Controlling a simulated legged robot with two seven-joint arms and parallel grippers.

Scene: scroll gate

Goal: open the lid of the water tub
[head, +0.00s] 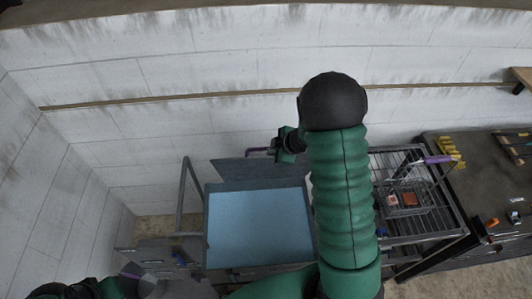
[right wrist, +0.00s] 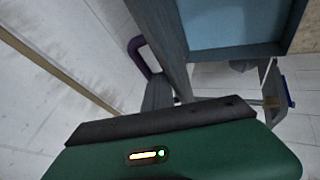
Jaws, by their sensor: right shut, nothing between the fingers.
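The water tub (head: 208,240) stands below me in the head view, with its light blue water (head: 260,228) in plain sight. Its grey lid (head: 245,168) is raised and stands up along the tub's far edge. A purple handle (head: 258,150) shows at the lid's top, and in the right wrist view the handle (right wrist: 138,50) sticks out from the lid's back. My right gripper (head: 286,150) is shut and empty, close to the lid's upper right; whether it touches the lid is unclear. My left gripper is not clearly seen; only dark and green arm parts show at bottom left.
A metal rack (head: 412,205) with a purple-handled basket stands right of the tub, partly behind my right arm. A dark workbench (head: 475,190) with tools is farther right. A grey frame post (head: 182,200) rises at the tub's left. A white wall (head: 150,75) with a rail closes the back.

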